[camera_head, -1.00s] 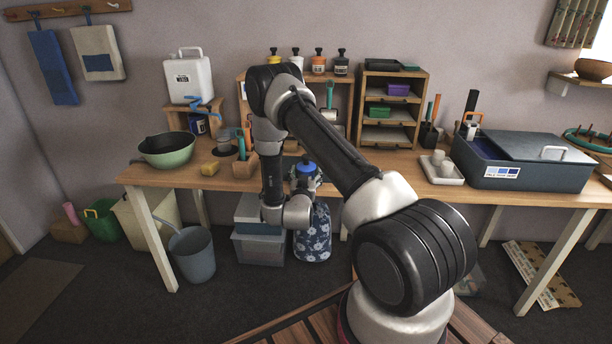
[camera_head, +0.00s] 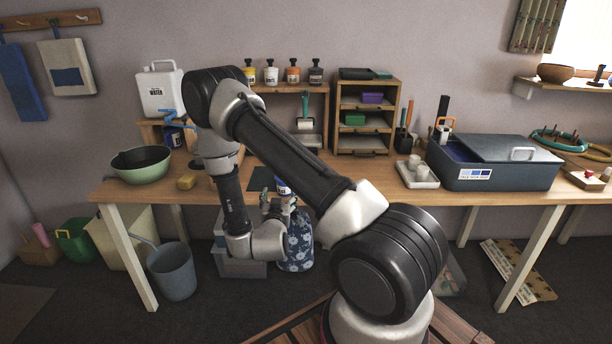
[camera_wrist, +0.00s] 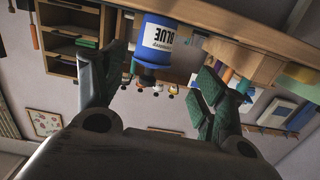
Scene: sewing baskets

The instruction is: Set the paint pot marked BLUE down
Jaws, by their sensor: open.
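The paint pot marked BLUE (camera_head: 283,187) is at the front edge of the workbench (camera_head: 350,192), partly hidden by my gripper (camera_head: 279,203) in the head view. In the wrist view, which is upside down, the pot (camera_wrist: 158,42) shows a blue body and a white label reading BLUE. It stands upright with its base against the wooden top. My gripper (camera_wrist: 155,92) is open, its two fingers apart with the pot beyond and between their tips. I see no finger pressing on the pot.
A dark mat (camera_head: 261,178) lies beside the pot. A yellow sponge (camera_head: 187,182) and green bowl (camera_head: 141,165) are to the left. A white tray (camera_head: 418,181) and large blue-grey box (camera_head: 505,168) are to the right. Storage boxes (camera_head: 240,266) stand below the bench.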

